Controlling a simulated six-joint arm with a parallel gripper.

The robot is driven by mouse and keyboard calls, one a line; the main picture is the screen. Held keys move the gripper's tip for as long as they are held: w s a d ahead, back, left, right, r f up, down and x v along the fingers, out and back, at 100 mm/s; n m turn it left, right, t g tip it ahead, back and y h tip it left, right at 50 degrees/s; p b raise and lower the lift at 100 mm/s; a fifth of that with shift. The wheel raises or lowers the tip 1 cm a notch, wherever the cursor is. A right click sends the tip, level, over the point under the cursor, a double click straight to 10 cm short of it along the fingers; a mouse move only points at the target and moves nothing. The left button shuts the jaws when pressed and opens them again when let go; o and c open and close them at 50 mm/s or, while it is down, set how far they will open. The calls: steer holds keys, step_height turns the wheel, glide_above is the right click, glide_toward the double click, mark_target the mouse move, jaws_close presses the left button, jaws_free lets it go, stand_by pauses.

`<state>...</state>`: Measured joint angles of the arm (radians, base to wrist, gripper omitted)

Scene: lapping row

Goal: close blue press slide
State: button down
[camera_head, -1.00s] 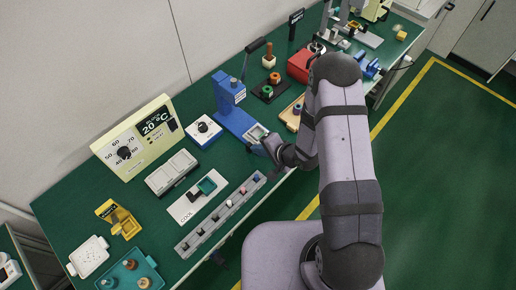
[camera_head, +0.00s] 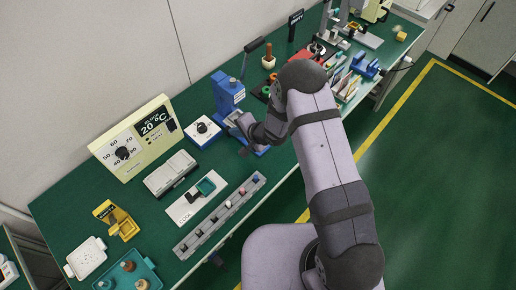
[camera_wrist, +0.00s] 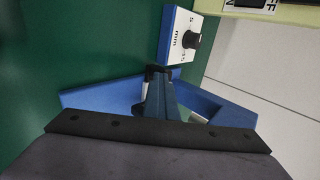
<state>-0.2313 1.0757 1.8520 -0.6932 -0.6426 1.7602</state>
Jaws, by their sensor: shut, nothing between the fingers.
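The blue press (camera_head: 228,93) stands upright at the back of the green bench, with a black lever raised to its upper right. Its blue base reaches toward the bench's front edge. My gripper (camera_head: 238,117) is over this base, close in front of the press column, and hides most of the slide. In the wrist view, my gripper (camera_wrist: 157,75) is shut and empty, with the blue press (camera_wrist: 95,95) behind and on both sides of it. Small pale patches show beside the fingers there. I cannot tell whether the fingers touch the slide.
A white-faced blue box with a black knob (camera_head: 203,130) stands left of the press; it also shows in the wrist view (camera_wrist: 180,38). A grey rack of small parts (camera_head: 220,217) lies left of my arm. A wooden-handled stamp (camera_head: 268,62) stands to the right.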

steer(key=shift+w+a+r, duration=0.1)
steer(key=shift+r, duration=0.05)
steer(key=s+d, duration=0.1)
steer(key=d, duration=0.1)
steer(key=s+d+p, duration=0.1)
steer(key=s, duration=0.1)
steer(key=shift+s+d+r, duration=0.2)
steer(key=shift+s+d, duration=0.05)
steer(key=shift+d, duration=0.1)
steer(key=b+v, duration=0.1)
steer(key=v, duration=0.8)
